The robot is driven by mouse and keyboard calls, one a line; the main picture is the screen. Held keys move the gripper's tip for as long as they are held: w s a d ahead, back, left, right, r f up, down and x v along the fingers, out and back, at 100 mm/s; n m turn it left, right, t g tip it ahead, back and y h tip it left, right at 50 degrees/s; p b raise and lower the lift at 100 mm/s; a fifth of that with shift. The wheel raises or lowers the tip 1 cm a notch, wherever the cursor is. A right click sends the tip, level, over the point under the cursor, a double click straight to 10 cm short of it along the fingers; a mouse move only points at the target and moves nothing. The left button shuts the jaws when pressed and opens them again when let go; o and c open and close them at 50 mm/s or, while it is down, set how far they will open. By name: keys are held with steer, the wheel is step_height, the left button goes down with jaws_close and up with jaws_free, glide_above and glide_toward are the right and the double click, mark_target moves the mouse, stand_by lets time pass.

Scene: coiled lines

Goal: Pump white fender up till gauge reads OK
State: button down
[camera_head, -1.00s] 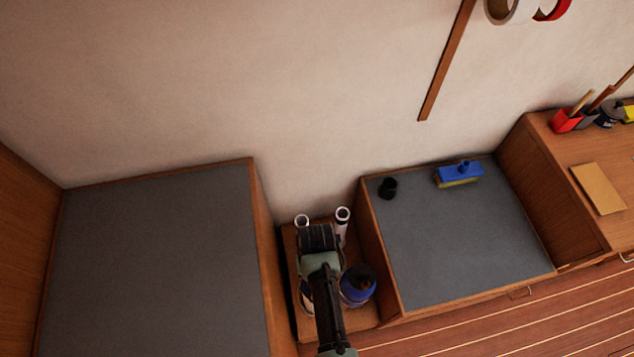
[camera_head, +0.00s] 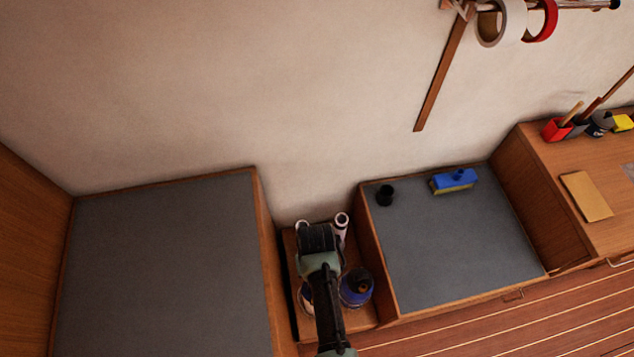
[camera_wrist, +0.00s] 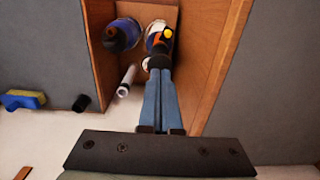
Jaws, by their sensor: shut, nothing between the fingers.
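My gripper (camera_wrist: 158,74) is shut and empty, its two long blue-grey fingers together, pointing down into a narrow wooden recess. Just past the fingertips is a dark-topped item with orange and yellow parts (camera_wrist: 161,38); I cannot tell whether they touch. Beside it stands a blue container (camera_wrist: 121,35) with a dark top, also seen in the head view (camera_head: 355,290). A white tube (camera_wrist: 127,80) stands near the wall, also in the head view (camera_head: 341,222). In the head view my arm hides the fingers. I cannot identify a white fender, pump or gauge for certain.
Grey-topped benches (camera_head: 160,270) (camera_head: 455,240) flank the recess, with wooden edges. A black cup-like item (camera_head: 385,195) and a blue brush (camera_head: 454,181) lie on the right one. Tape rolls (camera_head: 501,25) hang on the wall. The left bench is clear.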

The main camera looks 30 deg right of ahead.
steer(key=shift+f+b, duration=2.6)
steer(key=shift+f, duration=0.65)
step_height(320, 180, up, 6)
steer(key=p, duration=0.6)
steer(key=shift+r, duration=0.2)
step_height(320, 180, up, 5)
steer(key=p, duration=0.4)
steer(key=shift+r+p, duration=0.1)
steer(key=shift+p, duration=0.3)
